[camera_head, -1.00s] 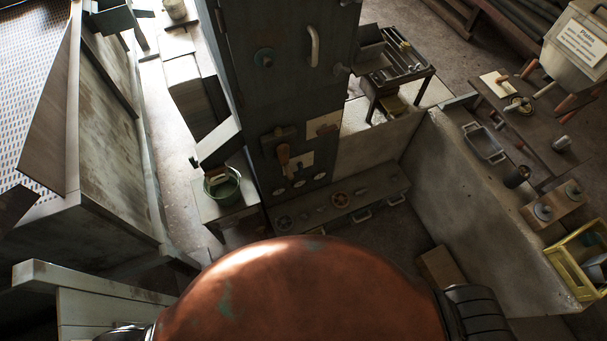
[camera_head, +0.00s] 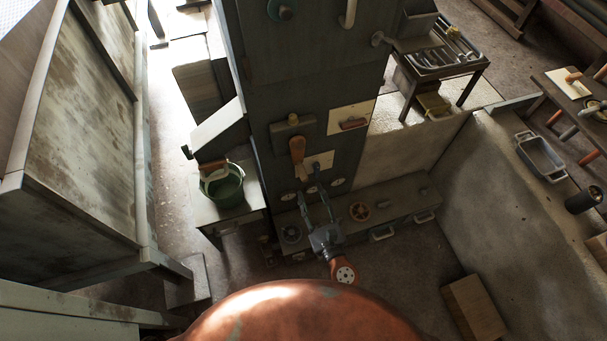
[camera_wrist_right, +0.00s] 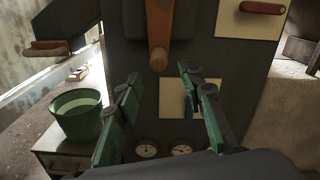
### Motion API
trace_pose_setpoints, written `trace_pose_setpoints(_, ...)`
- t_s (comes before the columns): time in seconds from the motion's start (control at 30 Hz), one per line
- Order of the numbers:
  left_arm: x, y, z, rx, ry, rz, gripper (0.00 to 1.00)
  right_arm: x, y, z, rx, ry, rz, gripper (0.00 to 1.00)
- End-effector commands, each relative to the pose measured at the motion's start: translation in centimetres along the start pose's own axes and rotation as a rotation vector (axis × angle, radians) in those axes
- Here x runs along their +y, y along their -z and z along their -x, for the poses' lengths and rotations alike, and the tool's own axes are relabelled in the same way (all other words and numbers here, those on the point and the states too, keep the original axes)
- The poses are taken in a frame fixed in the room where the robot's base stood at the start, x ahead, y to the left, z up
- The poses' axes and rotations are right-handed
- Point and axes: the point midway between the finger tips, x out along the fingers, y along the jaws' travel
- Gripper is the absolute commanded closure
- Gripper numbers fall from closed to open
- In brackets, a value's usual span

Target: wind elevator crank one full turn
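A dark upright cabinet (camera_head: 250,80) carries several controls. A wooden handle (camera_head: 297,150) hangs down from a dark block on its face and is probably the crank; no label confirms this. In the right wrist view the handle (camera_wrist_right: 159,35) points down, its rounded end just above the space between my fingertips. My right gripper (camera_head: 312,193) is open and empty in front of the cabinet, below the handle. Its green-padded fingers (camera_wrist_right: 158,76) are spread wide, with no visible contact. My left gripper is not in view.
A cream plate (camera_head: 326,158) with a small blue part and round gauges (camera_head: 338,182) lie close by. A red handle (camera_head: 352,124) is at upper right. A green bucket (camera_head: 226,189) stands left.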

Motion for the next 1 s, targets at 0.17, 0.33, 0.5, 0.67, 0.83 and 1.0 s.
trace_pose_setpoints(0.17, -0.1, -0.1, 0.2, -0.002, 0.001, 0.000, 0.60, 0.0, -1.0, -1.8, -0.018, 0.003, 0.032, 0.64)
trace_pose_setpoints(0.33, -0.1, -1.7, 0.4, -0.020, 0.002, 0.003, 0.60, 0.0, -1.0, -4.6, -0.017, 0.002, 0.029, 0.64)
trace_pose_setpoints(0.5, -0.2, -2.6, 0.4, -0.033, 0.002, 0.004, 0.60, 0.0, -0.8, -6.7, -0.015, 0.002, 0.028, 0.64)
trace_pose_setpoints(0.67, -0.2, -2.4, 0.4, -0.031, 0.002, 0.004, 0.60, 0.0, -0.7, -7.6, -0.013, 0.002, 0.028, 0.64)
trace_pose_setpoints(0.83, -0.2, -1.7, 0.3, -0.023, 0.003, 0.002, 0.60, 0.0, -0.7, -7.7, -0.012, 0.002, 0.027, 0.64)
trace_pose_setpoints(1.0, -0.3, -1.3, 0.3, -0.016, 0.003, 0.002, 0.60, 0.0, -0.7, -7.7, -0.012, 0.002, 0.027, 0.70)
